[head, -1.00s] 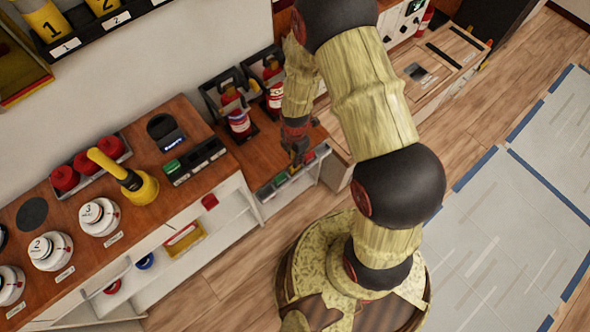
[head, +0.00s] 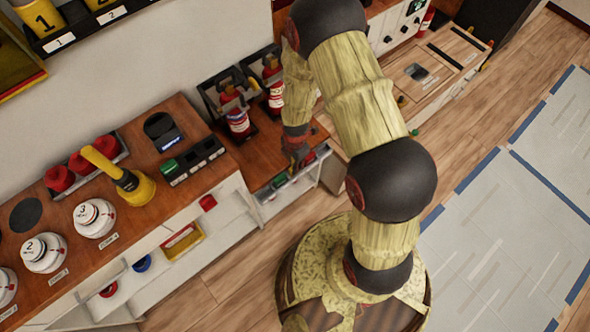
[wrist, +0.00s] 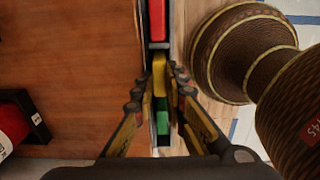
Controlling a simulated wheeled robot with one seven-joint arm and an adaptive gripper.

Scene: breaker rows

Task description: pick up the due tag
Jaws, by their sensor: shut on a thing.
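A narrow dark rack at the counter's edge holds a row of coloured tags. In the wrist view a yellow tag (wrist: 159,68) sits between my fingertips, with a red tag (wrist: 157,20) beyond it and a green tag (wrist: 163,122) nearer. My gripper (wrist: 162,76) is shut on the yellow tag, which appears still in line with the rack. No lettering shows on the tags, so I cannot tell from marking which is the due one. In the head view my gripper (head: 297,160) is low over the rack (head: 283,180), partly covering the tags.
Red fire extinguishers (head: 237,122) stand in dark holders behind the rack. A dark block with a green tag (head: 192,160) and a yellow handled device (head: 130,182) are on the left counter (head: 75,235). Open floor lies to the right.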

